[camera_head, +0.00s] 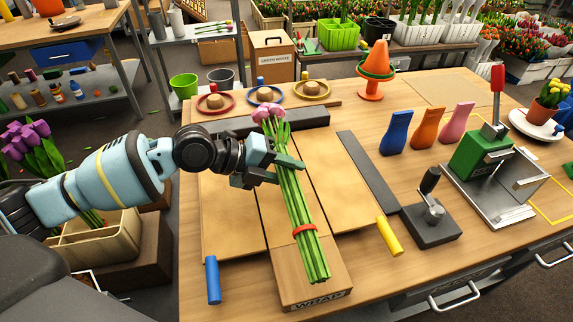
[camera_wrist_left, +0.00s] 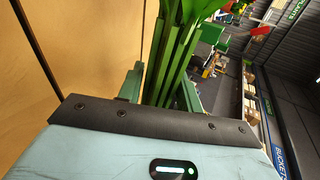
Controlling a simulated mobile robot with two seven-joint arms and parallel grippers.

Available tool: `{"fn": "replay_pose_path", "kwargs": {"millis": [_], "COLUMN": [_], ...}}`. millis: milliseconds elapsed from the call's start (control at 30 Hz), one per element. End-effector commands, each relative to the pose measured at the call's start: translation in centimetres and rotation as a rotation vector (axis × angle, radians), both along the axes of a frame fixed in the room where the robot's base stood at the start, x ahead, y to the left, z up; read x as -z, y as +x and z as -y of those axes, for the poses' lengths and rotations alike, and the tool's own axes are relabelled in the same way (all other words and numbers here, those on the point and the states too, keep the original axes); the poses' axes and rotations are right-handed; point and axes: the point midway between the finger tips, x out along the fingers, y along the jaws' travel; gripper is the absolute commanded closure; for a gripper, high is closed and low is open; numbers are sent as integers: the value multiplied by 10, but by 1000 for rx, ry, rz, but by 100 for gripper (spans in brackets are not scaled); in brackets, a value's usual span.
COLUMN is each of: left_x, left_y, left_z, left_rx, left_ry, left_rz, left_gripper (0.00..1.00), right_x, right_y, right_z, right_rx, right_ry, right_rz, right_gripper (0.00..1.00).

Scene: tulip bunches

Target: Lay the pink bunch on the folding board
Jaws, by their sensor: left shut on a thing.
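The pink bunch (camera_head: 289,195) has pink tulip heads at its far end, long green stems and a red band low on them. My left gripper (camera_head: 280,168) is shut on its stems just below the heads. In the left wrist view the green stems (camera_wrist_left: 172,60) pass between the fingers. The folding board (camera_head: 292,281) is tan with hinged side panels and a "WRAP" label on its front edge. The bunch is over its middle strip, heads away, cut ends toward the front. I cannot tell whether it touches the board. My right gripper is not in view.
A blue handle (camera_head: 213,280) and a yellow handle (camera_head: 389,236) are at the board's sides. A black lever device (camera_head: 431,215) and a green press (camera_head: 482,155) stand right. Three coloured spools (camera_head: 265,95) lie behind. Purple tulips (camera_head: 27,145) stand in a crate at left.

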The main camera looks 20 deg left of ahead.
Motion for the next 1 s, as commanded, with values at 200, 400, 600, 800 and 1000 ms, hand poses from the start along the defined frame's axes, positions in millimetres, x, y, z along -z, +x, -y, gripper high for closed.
{"fn": "replay_pose_path", "kwargs": {"millis": [200, 400, 600, 800, 1000], "left_x": [19, 26, 26, 26, 27], "left_y": [0, 0, 1, 1, 0], "left_z": [0, 0, 0, 0, 0], "left_rx": [-1, -1, -2, -2, -1], "left_ry": [-2, -1, -1, -1, 0], "left_rz": [-1, 0, 2, 2, 0], "left_gripper": [95, 95, 95, 48, 39], "right_x": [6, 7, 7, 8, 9], "right_y": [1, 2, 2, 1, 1], "right_z": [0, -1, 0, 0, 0], "right_rx": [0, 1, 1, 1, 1], "right_ry": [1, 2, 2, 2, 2], "right_rz": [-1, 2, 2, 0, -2], "right_gripper": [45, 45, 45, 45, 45]}}
